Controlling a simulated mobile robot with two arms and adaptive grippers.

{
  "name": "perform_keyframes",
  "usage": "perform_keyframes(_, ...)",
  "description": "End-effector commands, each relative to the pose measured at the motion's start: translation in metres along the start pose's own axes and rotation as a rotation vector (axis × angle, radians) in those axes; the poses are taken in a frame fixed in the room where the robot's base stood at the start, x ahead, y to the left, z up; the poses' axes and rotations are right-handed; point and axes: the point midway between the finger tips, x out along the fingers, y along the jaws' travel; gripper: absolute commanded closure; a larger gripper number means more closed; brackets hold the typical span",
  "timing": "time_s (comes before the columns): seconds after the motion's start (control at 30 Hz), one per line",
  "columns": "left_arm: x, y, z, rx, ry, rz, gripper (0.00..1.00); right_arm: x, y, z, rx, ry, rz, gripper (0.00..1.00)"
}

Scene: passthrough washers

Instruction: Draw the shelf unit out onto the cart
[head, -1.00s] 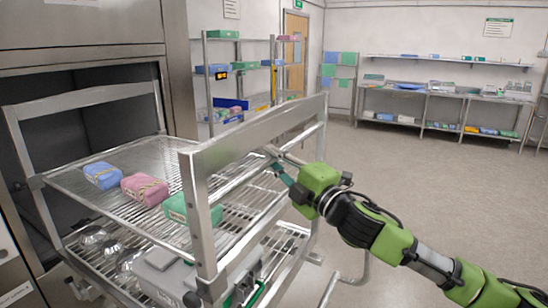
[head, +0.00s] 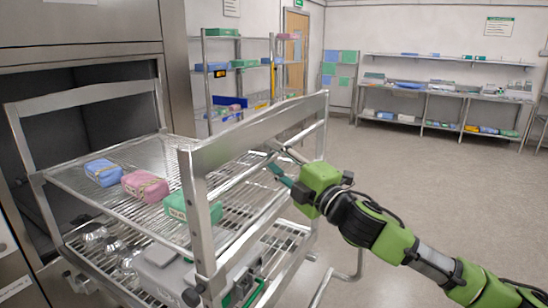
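The shelf unit (head: 262,121) is a metal rack with wire shelves and tall end frames. It stands at the open chamber of the washer (head: 95,15), with its far end frame in front of the dark opening. Blue (head: 104,173), pink (head: 145,186) and green (head: 205,209) wrapped packs lie on its upper shelf. My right gripper (head: 275,160) has its fingers on either side of a rail at the near end and appears shut on it. The cart (head: 350,272) is mostly hidden under the unit; a leg shows at the right. My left gripper is out of view.
A wire rack (head: 239,62) with packs and bins stands behind the unit. Steel benches (head: 440,93) with supplies line the back wall. The floor (head: 445,180) on the right is clear. A door (head: 295,45) is at the back.

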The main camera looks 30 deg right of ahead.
Motion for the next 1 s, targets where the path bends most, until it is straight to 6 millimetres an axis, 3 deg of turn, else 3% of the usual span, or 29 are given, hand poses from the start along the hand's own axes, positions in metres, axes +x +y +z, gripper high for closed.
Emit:
perform_keyframes(0.37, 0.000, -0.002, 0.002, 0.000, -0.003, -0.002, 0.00, -0.010, 0.000, 0.001, -0.001, -0.002, 0.001, 0.68)
perform_keyframes(1.0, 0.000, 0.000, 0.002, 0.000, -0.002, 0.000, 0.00, -0.072, -0.001, 0.001, 0.001, 0.000, -0.002, 0.68)
